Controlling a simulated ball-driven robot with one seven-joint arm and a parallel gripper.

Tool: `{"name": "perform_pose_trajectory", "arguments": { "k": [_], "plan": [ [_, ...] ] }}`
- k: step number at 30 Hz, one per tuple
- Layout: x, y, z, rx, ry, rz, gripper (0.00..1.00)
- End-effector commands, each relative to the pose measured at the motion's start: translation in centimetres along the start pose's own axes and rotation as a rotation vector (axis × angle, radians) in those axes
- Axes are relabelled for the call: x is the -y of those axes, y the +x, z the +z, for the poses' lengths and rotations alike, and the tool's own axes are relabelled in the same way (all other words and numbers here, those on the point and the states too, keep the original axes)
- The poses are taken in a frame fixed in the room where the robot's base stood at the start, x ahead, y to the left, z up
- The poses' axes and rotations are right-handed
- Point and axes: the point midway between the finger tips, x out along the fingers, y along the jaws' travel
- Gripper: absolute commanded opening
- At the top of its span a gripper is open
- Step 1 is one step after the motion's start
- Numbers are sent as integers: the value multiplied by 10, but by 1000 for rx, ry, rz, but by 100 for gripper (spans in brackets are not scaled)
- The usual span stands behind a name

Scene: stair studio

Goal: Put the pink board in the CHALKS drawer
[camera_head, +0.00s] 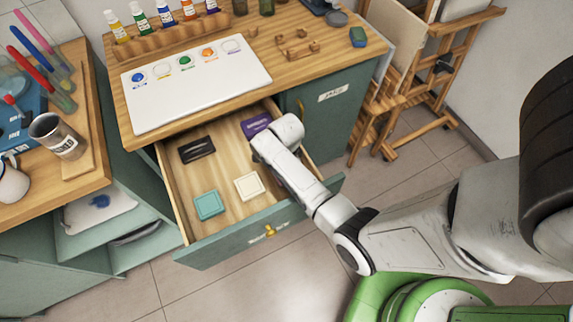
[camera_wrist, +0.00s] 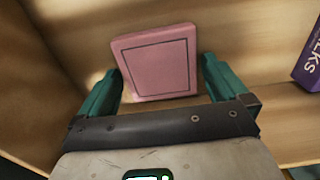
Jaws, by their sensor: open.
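The pink board (camera_wrist: 158,62) has a thin dark outline and shows in the wrist view against the drawer's pale wood. I cannot tell whether it lies flat or leans. My gripper (camera_wrist: 160,70) is open, with one teal finger on each side of the board. Gaps show beside the board, so it is not clamped. A purple box (camera_wrist: 308,62) whose visible letters end in "LKS" is to the right; it also shows in the head view (camera_head: 256,124). The open drawer (camera_head: 225,240) has a teal front. In the head view my arm hides the pink board and my fingers.
The drawer also holds a teal board (camera_head: 208,205), a cream board (camera_head: 249,186) and a dark box (camera_head: 196,149). A white palette sheet (camera_head: 195,88) lies on the desktop above. A teal cabinet door (camera_head: 330,112) is to the right. Easels (camera_head: 425,75) stand farther right.

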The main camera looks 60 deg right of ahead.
Motion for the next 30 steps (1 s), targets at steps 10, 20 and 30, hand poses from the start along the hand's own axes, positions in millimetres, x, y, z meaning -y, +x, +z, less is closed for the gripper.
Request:
{"name": "perform_pose_trajectory", "arguments": {
  "k": [10,20,30],
  "plan": [
    [1,-50,0,1,-1,-4,100],
    [1,-108,0,1,0,-3,100],
    [0,-123,0,0,0,0,100]
  ]
}}
